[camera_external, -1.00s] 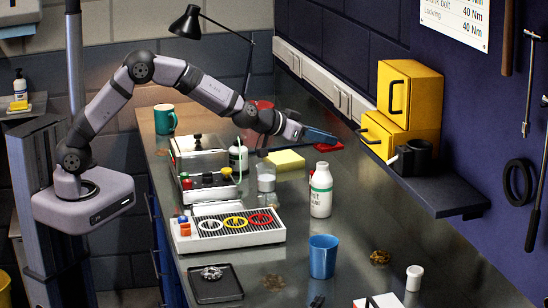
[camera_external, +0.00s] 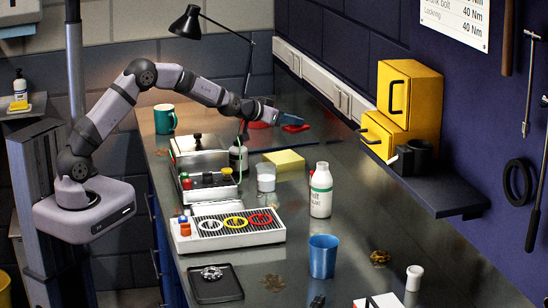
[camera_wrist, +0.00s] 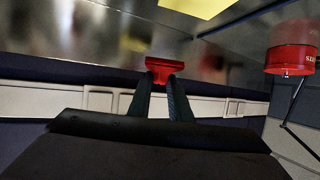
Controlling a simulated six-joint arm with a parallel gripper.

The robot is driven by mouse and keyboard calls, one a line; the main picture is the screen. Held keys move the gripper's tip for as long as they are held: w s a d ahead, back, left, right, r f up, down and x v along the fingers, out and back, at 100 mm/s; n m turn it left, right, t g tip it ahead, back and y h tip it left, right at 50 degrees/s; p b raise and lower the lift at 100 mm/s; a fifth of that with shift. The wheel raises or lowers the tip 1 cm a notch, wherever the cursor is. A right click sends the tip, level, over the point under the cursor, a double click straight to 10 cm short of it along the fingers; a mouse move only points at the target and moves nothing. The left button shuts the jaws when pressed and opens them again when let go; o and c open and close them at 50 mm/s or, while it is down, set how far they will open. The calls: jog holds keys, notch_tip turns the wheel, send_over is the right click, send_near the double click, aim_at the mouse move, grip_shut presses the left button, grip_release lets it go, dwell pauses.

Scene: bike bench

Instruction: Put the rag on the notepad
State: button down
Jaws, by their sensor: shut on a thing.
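The red rag (camera_external: 296,128) is between the fingertips of my gripper (camera_external: 292,120), held above the far part of the bench in the external view. In the wrist view my gripper (camera_wrist: 165,84) is shut on the rag (camera_wrist: 165,67), which shows as a small red piece at the tips. The yellow notepad (camera_external: 284,161) lies flat on the bench, nearer the external camera than the gripper, with its top bare. Part of the notepad (camera_wrist: 196,7) shows at the top edge of the wrist view. The rag is apart from the notepad.
A red can (camera_wrist: 291,47) stands near the lamp, partly behind my arm in the external view. A clear beaker (camera_external: 266,178) and a white bottle (camera_external: 320,190) stand near the notepad. Yellow drawers (camera_external: 402,105) hang on the right wall.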

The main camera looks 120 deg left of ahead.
aim_at(292, 161)
notch_tip(292, 161, down, 9)
jog(key=shift+p, duration=1.15)
jog(key=shift+f, duration=0.25)
jog(key=shift+f, duration=0.1)
jog(key=shift+f, duration=0.1)
jog(key=c, duration=1.6)
grip_release()
